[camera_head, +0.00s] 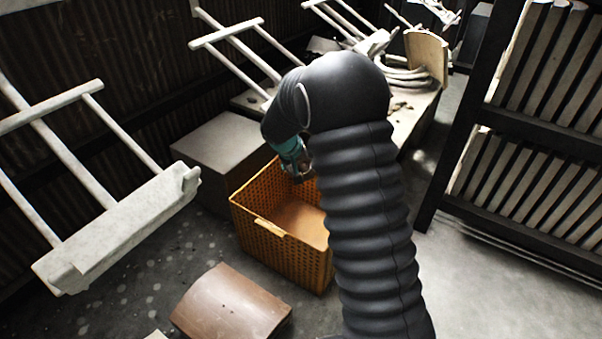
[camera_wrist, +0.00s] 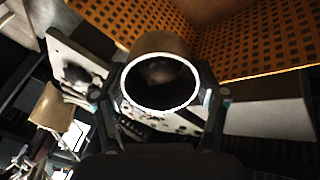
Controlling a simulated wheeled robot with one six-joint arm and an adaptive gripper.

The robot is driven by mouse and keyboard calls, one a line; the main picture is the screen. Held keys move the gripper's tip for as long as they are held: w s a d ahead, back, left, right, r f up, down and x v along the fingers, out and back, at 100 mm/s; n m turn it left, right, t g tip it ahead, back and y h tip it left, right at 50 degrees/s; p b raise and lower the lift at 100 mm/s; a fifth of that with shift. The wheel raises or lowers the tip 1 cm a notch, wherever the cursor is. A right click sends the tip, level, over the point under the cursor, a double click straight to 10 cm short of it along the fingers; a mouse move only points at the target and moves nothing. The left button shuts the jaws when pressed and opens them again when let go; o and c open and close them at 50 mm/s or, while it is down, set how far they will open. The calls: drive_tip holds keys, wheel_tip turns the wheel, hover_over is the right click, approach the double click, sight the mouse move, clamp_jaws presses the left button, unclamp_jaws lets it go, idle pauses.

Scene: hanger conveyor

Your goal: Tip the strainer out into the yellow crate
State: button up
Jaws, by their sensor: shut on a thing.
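The yellow crate (camera_head: 275,235), a perforated orange-yellow box, stands on the floor left of my arm, its inner floor partly in view. Its perforated walls fill the top of the wrist view (camera_wrist: 260,40). My gripper (camera_head: 300,170) is above the crate's back right part, half hidden by my arm. In the wrist view, my gripper (camera_wrist: 162,78) is shut on a tan cylinder with a pale round rim, apparently the strainer (camera_wrist: 163,44). Its mouth faces the camera. A dim pale patch shows inside; I cannot tell what it is. In the head view the strainer is not clear.
A grey box (camera_head: 222,150) stands behind the crate, and a brown box (camera_head: 230,305) in front. A pale hanger frame (camera_head: 120,235) hangs at left. A cluttered bench (camera_head: 425,105) is at the back, a dark rack (camera_head: 460,175) at right. Floor between rack and arm is clear.

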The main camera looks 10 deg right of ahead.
drive_tip(key=shift+f+t+h+b, duration=0.25)
drive_tip(key=shift+t+h+b, duration=0.05)
drive_tip(key=shift+b, duration=1.4)
drive_tip(key=shift+b, duration=0.4)
drive_tip(key=shift+r, duration=0.15)
drive_tip(key=shift+r+t+h, duration=0.15)
drive_tip(key=shift+t+h, duration=0.45)
drive_tip(key=t+h, duration=0.3)
drive_tip(key=shift+w, duration=0.1)
drive_tip(key=t+h, duration=0.3)
drive_tip(key=shift+d+r+t+h, duration=0.1)
drive_tip(key=shift+r+t+h, duration=0.1)
drive_tip(key=shift+t+h, duration=0.1)
